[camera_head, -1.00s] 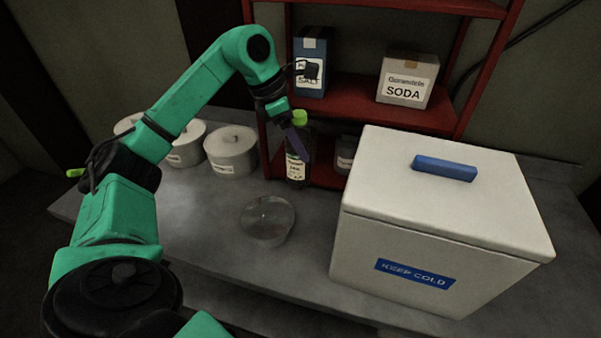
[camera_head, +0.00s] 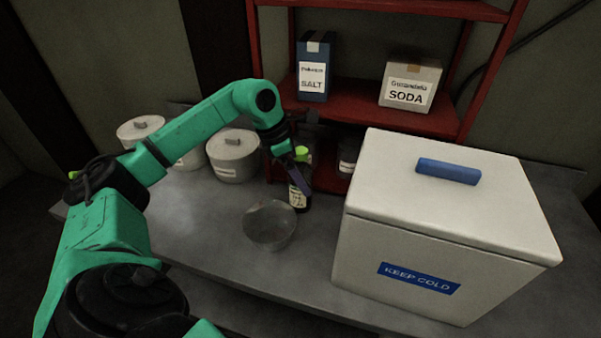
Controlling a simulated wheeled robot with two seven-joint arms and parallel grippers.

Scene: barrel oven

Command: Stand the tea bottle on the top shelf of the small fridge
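A dark bottle with a pale label (camera_head: 300,198) is upright at the front of the red shelf unit; its label is too small to read, so I cannot be sure it is the tea bottle. I cannot tell whether the bottle's base touches the counter. A white lidded box marked KEEP COLD (camera_head: 370,255), with a blue handle (camera_head: 448,171), stands at the right, closed. My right gripper is out of view.
A clear bowl (camera_head: 270,226) stands just in front of the bottle. White lidded canisters (camera_head: 233,156) are at the left. A dark jar (camera_head: 349,155) is behind the bottle, on the right. The red shelf (camera_head: 350,116) holds salt (camera_head: 312,72) and soda (camera_head: 409,84) boxes. The counter's left front is clear.

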